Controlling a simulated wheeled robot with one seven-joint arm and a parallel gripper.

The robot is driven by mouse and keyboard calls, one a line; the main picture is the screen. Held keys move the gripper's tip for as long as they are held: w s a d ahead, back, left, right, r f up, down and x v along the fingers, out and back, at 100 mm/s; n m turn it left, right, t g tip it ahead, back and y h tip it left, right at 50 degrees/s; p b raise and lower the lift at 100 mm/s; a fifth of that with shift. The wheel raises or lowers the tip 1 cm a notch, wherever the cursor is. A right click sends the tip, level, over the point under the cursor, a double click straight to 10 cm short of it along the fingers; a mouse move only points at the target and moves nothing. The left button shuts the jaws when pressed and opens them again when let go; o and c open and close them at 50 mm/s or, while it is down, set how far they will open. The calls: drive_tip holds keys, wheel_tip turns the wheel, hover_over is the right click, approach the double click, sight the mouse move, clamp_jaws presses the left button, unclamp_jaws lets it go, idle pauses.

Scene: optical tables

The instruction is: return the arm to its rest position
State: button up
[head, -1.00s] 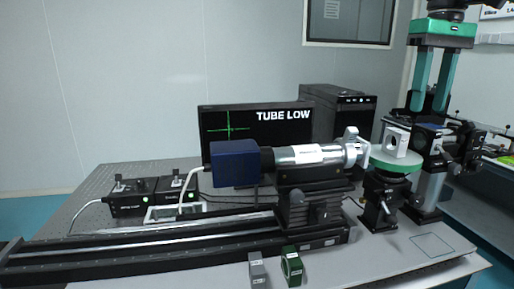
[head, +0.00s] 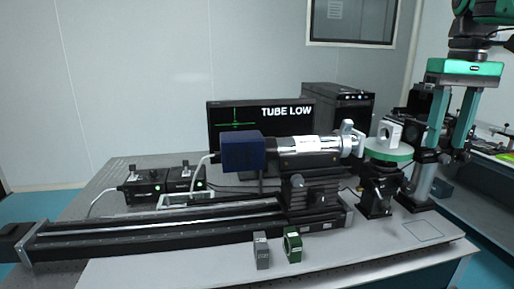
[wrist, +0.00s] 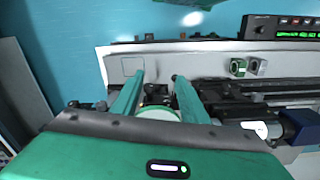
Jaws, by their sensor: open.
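My gripper (head: 444,148) hangs at the right of the head view, a teal body with two long teal fingers pointing down. The fingers are apart with nothing between them. It is to the right of the round green-topped stage (head: 388,152), which carries a white holder (head: 390,133). In the wrist view my gripper (wrist: 157,77) shows its two fingers spread, with the round green stage partly visible between and below them. The arm above the gripper is cut off by the top right edge of the head view.
A long black rail (head: 150,238) bears a blue-ended tube (head: 242,151). A monitor (head: 262,117) reads "TUBE LOW". A grey block (head: 261,250) and a green block (head: 293,245) stand at the front. An outlined square (head: 424,230) marks bare tabletop at front right.

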drive_tip(key=s+d+f+m, duration=0.1)
drive_tip(key=s+f+m, duration=0.2)
drive_tip(key=s+f, duration=0.7)
drive_tip(key=s+f+m, duration=0.3)
drive_tip(key=s+f, duration=0.8)
drive_tip(key=f, duration=0.7)
drive_tip(key=shift+s+d, duration=0.25)
drive_tip(key=shift+d, duration=0.15)
